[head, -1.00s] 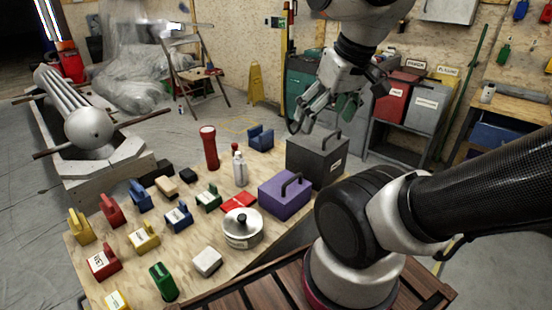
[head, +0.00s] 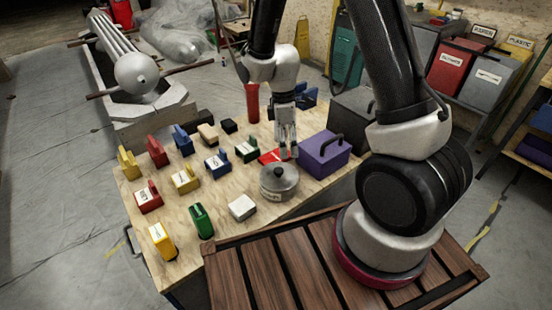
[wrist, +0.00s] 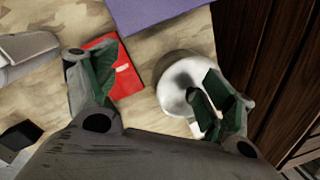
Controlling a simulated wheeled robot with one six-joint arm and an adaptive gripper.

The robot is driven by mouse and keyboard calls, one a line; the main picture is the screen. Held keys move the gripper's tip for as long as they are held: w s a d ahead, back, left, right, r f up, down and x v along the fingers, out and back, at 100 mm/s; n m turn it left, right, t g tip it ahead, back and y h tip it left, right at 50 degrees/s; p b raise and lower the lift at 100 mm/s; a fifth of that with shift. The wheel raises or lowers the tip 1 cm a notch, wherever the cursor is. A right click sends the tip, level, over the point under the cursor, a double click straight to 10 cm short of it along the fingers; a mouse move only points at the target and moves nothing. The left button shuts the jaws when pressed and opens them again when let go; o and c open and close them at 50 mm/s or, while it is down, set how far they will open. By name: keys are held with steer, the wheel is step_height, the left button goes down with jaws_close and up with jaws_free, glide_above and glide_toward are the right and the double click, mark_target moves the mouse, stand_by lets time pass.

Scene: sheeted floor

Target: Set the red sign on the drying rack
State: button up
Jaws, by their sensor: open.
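A flat red piece with a small white mark, which looks like the red sign (head: 271,157), lies on the plywood tabletop (head: 228,190). It also shows in the wrist view (wrist: 124,76), partly hidden by the left finger. My gripper (head: 287,153) points down beside it, open and empty. In the wrist view my fingers (wrist: 150,92) are spread, the left at the red piece's edge and the right over a lidded pot. I cannot tell whether the left finger touches the red piece. A dark slatted wooden surface (head: 265,270) at front right could be the drying rack; I cannot be sure.
The metal pot (head: 278,187) stands just in front of the red piece. A purple handled box (head: 322,158) is close on its right, with a dark box (head: 350,112) behind. Several labelled coloured blocks, including a red one (head: 148,197), fill the left side. A red flashlight (head: 252,102) stands behind.

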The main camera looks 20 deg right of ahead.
mark_target(278, 156)
steer(key=w+n, duration=0.1)
steer(key=w+a+n+t, duration=0.1)
steer(key=w+n, duration=0.1)
steer(key=w+f+n+t, duration=0.1)
steer(key=w+n, duration=0.1)
steer(key=shift+w+a+y, duration=0.1)
steer(key=shift+a+y, duration=0.2)
steer(key=shift+w+a+n, duration=0.1)
steer(key=shift+w+n, duration=0.2)
steer(key=shift+n, duration=0.8)
steer(key=f, duration=0.7)
steer(key=shift+w+d+f, duration=0.25)
steer(key=shift+d+f, duration=0.1)
steer(key=c, duration=1.1)
